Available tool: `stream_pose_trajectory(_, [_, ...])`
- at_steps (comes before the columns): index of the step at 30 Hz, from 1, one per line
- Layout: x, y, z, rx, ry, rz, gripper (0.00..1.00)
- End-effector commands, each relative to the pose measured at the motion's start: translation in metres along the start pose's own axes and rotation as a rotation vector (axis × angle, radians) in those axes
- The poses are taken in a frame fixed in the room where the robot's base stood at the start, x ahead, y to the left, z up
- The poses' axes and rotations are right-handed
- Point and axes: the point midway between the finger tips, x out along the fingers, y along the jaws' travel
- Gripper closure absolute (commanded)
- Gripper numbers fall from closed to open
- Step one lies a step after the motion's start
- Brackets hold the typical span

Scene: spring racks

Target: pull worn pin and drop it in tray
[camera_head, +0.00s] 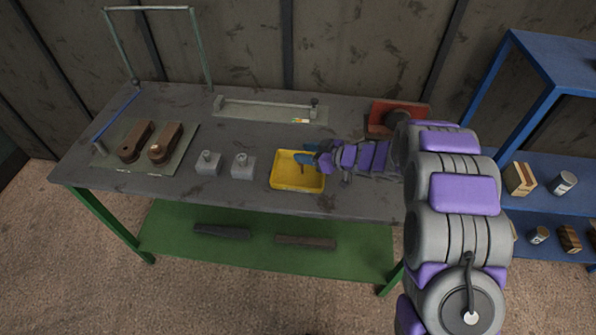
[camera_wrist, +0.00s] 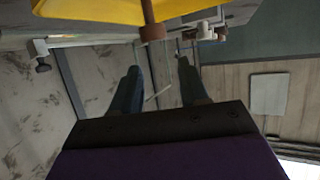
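The yellow tray (camera_head: 282,183) sits on the bench near its front edge. My gripper (camera_head: 308,158) is over the tray's back right part, with its blue fingers pointing left. In the wrist view my gripper (camera_wrist: 160,80) has its two fingers apart with a clear gap between them. A small brown-headed pin (camera_wrist: 152,32) shows beyond the fingertips against the yellow tray (camera_wrist: 100,8), outside the gap. I cannot tell whether it touches the tray. A small dark shape shows in the tray in the head view.
Two brown links (camera_head: 134,144) lie on a mat at the left; the right one has a lighter round part. Two grey blocks (camera_head: 243,166) with round tops stand left of the tray. A long bar fixture (camera_head: 262,107) and a red block (camera_head: 384,116) stand behind. Blue shelves (camera_head: 528,155) are at right.

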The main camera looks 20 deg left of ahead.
Motion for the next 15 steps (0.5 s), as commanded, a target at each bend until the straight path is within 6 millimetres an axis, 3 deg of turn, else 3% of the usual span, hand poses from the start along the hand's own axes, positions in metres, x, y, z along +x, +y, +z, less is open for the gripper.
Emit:
stream_pose_trajectory(4, [-0.0073, 0.0025, 0.0007, 0.003, 0.006, 0.003, 0.42])
stream_pose_trajectory(15, [-0.0072, 0.0017, -0.0080, 0.001, 0.001, 0.002, 0.42])
